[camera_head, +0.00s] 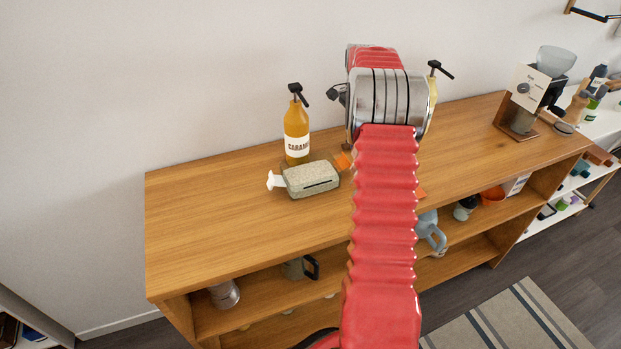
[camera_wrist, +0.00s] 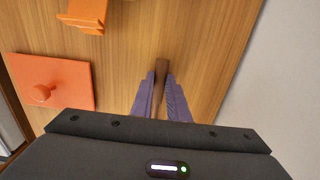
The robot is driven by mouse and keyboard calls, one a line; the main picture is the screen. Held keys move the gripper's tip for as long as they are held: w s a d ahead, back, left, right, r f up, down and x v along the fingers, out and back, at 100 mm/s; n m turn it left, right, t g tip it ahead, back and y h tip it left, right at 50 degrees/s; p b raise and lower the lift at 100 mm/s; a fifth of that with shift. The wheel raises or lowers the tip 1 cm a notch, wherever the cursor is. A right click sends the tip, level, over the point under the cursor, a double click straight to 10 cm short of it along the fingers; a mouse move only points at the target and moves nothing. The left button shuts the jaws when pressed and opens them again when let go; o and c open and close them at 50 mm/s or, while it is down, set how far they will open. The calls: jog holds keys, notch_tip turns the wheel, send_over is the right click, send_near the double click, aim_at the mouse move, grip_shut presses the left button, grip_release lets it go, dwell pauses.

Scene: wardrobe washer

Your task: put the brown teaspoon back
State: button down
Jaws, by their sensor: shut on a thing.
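The brown teaspoon (camera_wrist: 161,69) shows in the wrist view as a narrow dark brown piece between the fingertips of my gripper (camera_wrist: 160,78). My gripper is shut on it, over the wooden top of the cabinet. Only part of the teaspoon shows; the rest is hidden between the purple-grey fingers. I cannot tell whether it touches the wood. In the head view my red arm hides the gripper and the teaspoon.
In the wrist view, an orange square piece with a knob (camera_wrist: 52,82) and another orange piece (camera_wrist: 85,14) lie left of the gripper. A coffee grinder (camera_head: 535,95) stands right.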

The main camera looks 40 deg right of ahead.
jog(key=shift+f, duration=0.3)
jog(key=c, duration=1.3)
grip_release()
jog(key=shift+r, duration=0.15)
notch_tip(320, 180, up, 10)
jog(key=shift+f, duration=0.25)
jog(key=shift+r, duration=0.15)
dwell(0.5)
notch_tip(320, 180, up, 14)
jog(key=shift+f, duration=0.25)
dwell(0.8)
dwell(0.9)
